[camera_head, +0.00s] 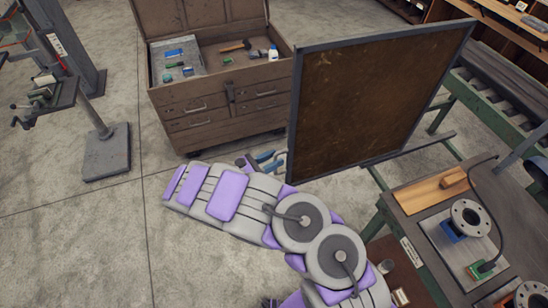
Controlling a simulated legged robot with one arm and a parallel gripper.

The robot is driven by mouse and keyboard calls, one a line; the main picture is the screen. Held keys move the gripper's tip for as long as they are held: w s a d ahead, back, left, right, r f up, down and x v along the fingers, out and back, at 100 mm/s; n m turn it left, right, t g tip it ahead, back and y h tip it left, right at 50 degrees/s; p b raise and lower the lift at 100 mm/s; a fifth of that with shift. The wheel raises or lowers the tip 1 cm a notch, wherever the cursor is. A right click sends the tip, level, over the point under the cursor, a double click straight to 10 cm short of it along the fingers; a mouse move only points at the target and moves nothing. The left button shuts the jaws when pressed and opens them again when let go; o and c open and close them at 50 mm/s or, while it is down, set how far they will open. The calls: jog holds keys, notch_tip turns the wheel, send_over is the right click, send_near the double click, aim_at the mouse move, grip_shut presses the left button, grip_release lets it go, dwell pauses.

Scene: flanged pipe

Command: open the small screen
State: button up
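The small screen is a brown, stained panel (375,100) in a dark metal frame, standing upright at right of centre beside the workbench. A small pale handle-like piece (283,158) shows at its lower left edge. My gripper (268,161) is just left of that edge, its blue fingers apart and pointing toward the handle-like piece. I cannot tell whether the fingers touch it. My grey and purple arm hides the gripper's base and part of the floor below it.
A wooden tool chest (225,97) with an open lid and tools inside stands behind. A green-framed workbench (440,190) with flanged pipe parts (471,217) is at right. A grey stand (106,152) is at left. The concrete floor (85,240) at lower left is clear.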

jog(key=v, duration=1.6)
jog(key=shift+a+f, duration=0.1)
